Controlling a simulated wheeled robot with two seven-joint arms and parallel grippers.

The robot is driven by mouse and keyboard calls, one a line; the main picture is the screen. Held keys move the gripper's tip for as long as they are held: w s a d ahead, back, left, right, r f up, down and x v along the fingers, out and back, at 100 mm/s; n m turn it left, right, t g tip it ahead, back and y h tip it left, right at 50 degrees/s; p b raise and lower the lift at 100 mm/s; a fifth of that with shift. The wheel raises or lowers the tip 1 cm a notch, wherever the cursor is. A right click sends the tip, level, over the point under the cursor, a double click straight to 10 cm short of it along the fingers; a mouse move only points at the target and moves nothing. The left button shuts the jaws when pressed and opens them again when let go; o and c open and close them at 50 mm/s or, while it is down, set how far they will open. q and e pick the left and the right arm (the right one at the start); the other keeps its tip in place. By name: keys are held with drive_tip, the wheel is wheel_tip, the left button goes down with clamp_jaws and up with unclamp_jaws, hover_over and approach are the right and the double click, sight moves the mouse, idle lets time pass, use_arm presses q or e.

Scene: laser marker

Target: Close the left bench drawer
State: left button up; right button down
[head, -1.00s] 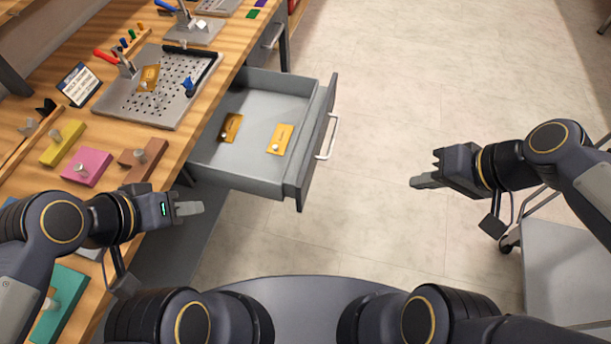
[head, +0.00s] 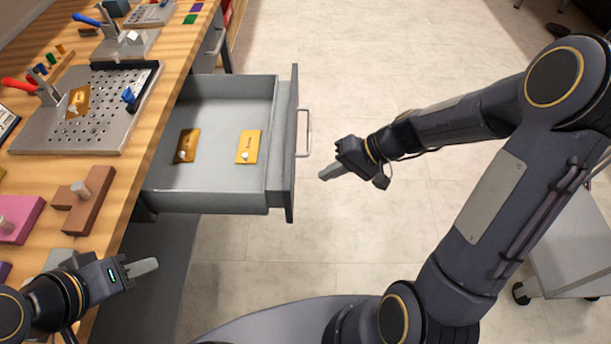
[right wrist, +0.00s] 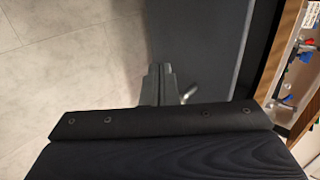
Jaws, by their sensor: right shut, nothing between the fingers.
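The grey bench drawer (head: 228,204) is pulled out from the wooden workbench (head: 112,196) in the head view. Its front panel carries a bar handle (head: 308,132). Two orange plates with small knobs, a left one (head: 187,146) and a right one (head: 249,147), lie inside it. My right gripper (head: 330,172) is shut and empty, to the right of the drawer front and apart from it. It also shows in the right wrist view (right wrist: 158,72), in front of a dark grey surface. My left gripper (head: 148,267) is below the drawer, near the bench edge; its fingers look closed together and empty.
A perforated plate (head: 50,130) with a red-handled clamp lies on the bench. Brown (head: 87,205) and pink (head: 18,222) blocks sit near the front. A grey cart (head: 570,250) stands at the right.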

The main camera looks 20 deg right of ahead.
drive_tip(key=a, duration=0.1)
drive_tip(key=w+a+f, duration=0.1)
drive_tip(key=a, duration=0.3)
drive_tip(key=shift+w+a+f, duration=0.15)
drive_tip(key=shift+w+f, duration=0.05)
drive_tip(key=shift+w, duration=0.1)
drive_tip(key=shift+a, duration=0.1)
drive_tip(key=w+a, duration=0.1)
drive_tip(key=a, duration=0.3)
drive_tip(key=w+a+b, duration=0.1)
drive_tip(key=a, duration=0.4)
drive_tip(key=w+a, duration=0.1)
drive_tip(key=a, duration=0.3)
drive_tip(key=shift+w+a+b, duration=0.2)
drive_tip(key=shift+w+b, duration=0.15)
drive_tip(key=shift+b, duration=0.05)
drive_tip(key=w+a+p, duration=0.1)
drive_tip(key=a, duration=0.5)
drive_tip(key=w+a+p, duration=0.1)
drive_tip(key=w+a, duration=0.1)
drive_tip(key=a, duration=0.3)
drive_tip(key=w+a+p, duration=0.1)
drive_tip(key=w+a, duration=0.1)
drive_tip(key=a, duration=0.4)
drive_tip(key=shift+w+a, duration=0.1)
drive_tip(key=shift+a, duration=0.2)
drive_tip(key=shift+a+r, duration=0.1)
